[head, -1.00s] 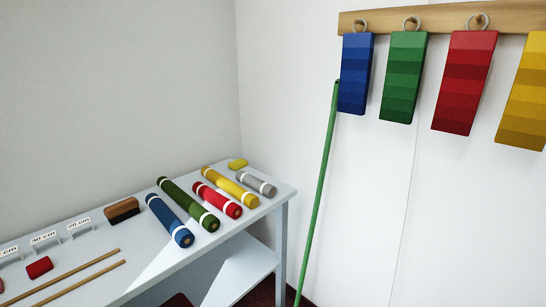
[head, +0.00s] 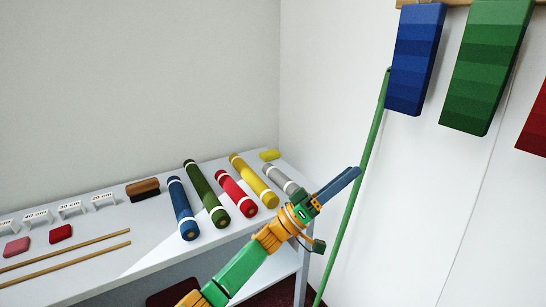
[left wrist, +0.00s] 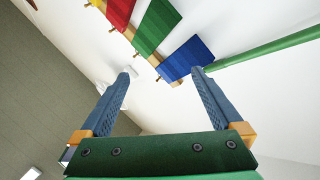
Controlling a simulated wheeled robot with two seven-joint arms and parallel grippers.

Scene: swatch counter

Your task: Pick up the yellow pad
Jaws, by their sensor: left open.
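A small yellow pad (head: 270,155) lies flat at the back right corner of the counter (head: 130,215), behind the rolls. It is not seen in the left wrist view. My left gripper (head: 350,175) is raised in front of the counter's right end, to the right of and nearer than the pad, apart from it. Its blue fingers point up and to the right, toward the wall. In the left wrist view the fingers (left wrist: 161,75) stand wide apart with nothing between them. My right gripper is in neither view.
A green pole (head: 358,190) leans behind my left gripper. Blue (head: 416,58) and green (head: 484,68) swatches hang at right.

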